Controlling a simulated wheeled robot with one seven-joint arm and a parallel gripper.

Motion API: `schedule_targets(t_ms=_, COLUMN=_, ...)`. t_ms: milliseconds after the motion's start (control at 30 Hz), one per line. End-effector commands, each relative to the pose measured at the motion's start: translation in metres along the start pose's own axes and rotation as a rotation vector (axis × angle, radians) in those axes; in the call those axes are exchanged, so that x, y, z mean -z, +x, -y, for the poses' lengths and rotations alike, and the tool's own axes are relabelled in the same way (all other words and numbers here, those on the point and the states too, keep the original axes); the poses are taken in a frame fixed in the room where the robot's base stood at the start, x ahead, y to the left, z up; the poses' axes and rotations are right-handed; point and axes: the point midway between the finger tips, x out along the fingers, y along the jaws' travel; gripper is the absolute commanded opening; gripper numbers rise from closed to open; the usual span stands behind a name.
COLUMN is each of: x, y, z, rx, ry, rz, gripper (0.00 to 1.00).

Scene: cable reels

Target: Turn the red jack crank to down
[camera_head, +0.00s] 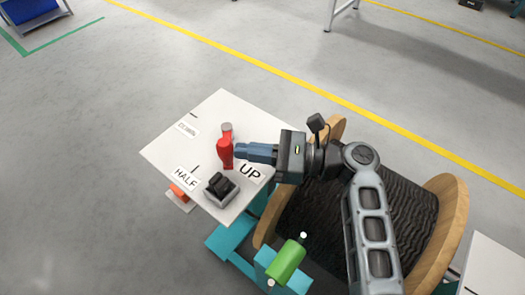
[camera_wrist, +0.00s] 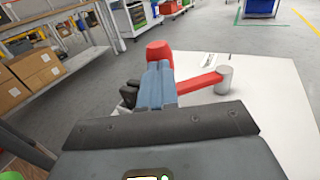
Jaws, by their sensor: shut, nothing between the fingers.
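The red jack crank (camera_head: 226,153) stands on a white panel (camera_head: 165,150), turning about a grey hub (camera_head: 226,128). Its red knob end lies toward the near side of the hub, between the UP label (camera_head: 250,172) and the HALF label (camera_head: 185,178). In the wrist view the red arm (camera_wrist: 202,82) runs from the hub (camera_wrist: 224,79) to the upright red knob (camera_wrist: 160,49). My gripper (camera_head: 240,152) is shut with nothing held. Its blue fingertips (camera_wrist: 158,78) are right beside the knob and partly cover it; whether they touch is unclear.
A black switch in a grey box (camera_head: 220,188) sits at the panel's near corner, close to my fingers. A third, small label (camera_head: 187,129) lies at the panel's left. A wooden cable reel (camera_head: 445,215) stands right, a green cylinder (camera_head: 287,260) below.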

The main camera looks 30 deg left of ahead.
Motion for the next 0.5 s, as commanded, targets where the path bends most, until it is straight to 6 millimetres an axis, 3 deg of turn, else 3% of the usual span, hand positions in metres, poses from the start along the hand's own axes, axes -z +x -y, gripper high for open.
schedule_targets(t_ms=500, x=-0.0048, y=0.0064, z=-0.0039, rx=0.037, ry=0.003, rz=0.002, gripper=0.00)
